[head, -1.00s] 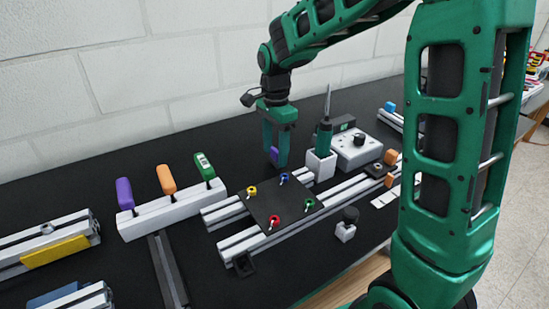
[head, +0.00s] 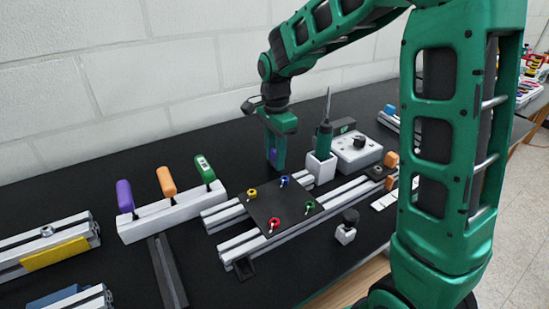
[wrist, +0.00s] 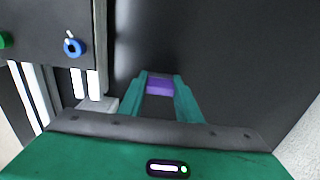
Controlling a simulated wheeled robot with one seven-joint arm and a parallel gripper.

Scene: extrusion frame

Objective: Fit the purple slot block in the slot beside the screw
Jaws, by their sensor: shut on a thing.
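My gripper (head: 274,164) points down above the black table, behind the dark plate, shut on the purple slot block (head: 274,154). The block also shows between the teal fingertips in the wrist view (wrist: 160,87); the fingers hide its sides. A silver screw (head: 47,230) sits on an aluminium extrusion (head: 20,242) at the far left, well apart from my gripper. I cannot make out the slot's opening beside the screw.
A dark plate (head: 268,206) with coloured knobs lies across two rails. A white rack (head: 170,217) with purple, orange and green handles stands between it and the screw's extrusion. A white holder (head: 321,168) with a green screwdriver stands right of my gripper.

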